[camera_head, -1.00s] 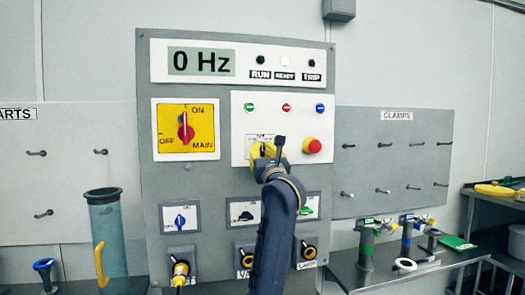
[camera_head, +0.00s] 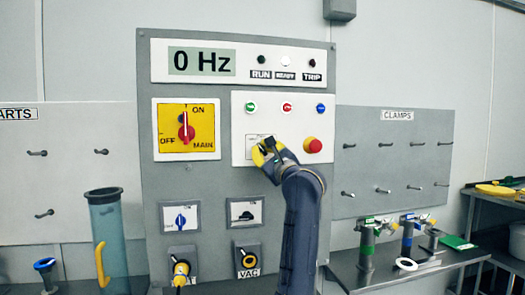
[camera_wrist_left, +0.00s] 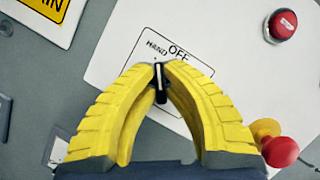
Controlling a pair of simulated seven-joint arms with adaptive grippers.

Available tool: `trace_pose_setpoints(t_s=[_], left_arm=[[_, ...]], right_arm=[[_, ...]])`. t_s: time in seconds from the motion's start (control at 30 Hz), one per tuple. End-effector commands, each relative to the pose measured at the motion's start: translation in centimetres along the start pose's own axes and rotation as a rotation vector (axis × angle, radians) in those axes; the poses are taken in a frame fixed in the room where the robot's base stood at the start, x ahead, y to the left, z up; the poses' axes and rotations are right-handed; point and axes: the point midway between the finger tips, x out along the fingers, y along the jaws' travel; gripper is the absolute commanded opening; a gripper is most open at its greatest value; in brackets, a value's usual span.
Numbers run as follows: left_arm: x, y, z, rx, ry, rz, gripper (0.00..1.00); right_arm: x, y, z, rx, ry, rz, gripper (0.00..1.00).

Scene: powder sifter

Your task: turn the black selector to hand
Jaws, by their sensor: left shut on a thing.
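The black selector (camera_wrist_left: 161,84) is between the yellow fingertips of my left gripper (camera_wrist_left: 160,70) in the left wrist view. Both fingers are shut on it. Its white line points up in that view, between the HAND and OFF marks and close to the end of HAND. The third mark is hidden by the fingers. In the head view my left gripper (camera_head: 263,152) is against the white control plate (camera_head: 240,128), left of the red mushroom button, and covers the selector. My right gripper is not in view.
The red mushroom button (camera_head: 313,145) is close to my gripper's right. Green, red and blue buttons sit above. A yellow main switch plate (camera_head: 202,112) is to the left. The display (camera_head: 202,62) reads 0 Hz.

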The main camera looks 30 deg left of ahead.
Motion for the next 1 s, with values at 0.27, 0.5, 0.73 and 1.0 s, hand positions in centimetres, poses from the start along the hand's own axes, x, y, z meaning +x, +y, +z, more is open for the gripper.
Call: trace_pose_setpoints(t_s=[0.27, 0.5, 0.73, 1.0], left_arm=[[0.04, 0.03, 0.02, -0.107, 0.000, 0.045, 0.00], [0.04, 0.04, 0.00, -0.142, 0.001, 0.059, 0.00], [0.04, 0.05, 0.01, -0.146, 0.001, 0.060, 0.00], [0.05, 0.05, 0.01, -0.145, 0.001, 0.060, 0.22]], right_arm=[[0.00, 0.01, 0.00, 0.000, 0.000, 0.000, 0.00], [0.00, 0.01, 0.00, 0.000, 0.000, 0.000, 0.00], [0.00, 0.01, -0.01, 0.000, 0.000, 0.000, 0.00], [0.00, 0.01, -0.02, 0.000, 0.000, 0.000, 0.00]])
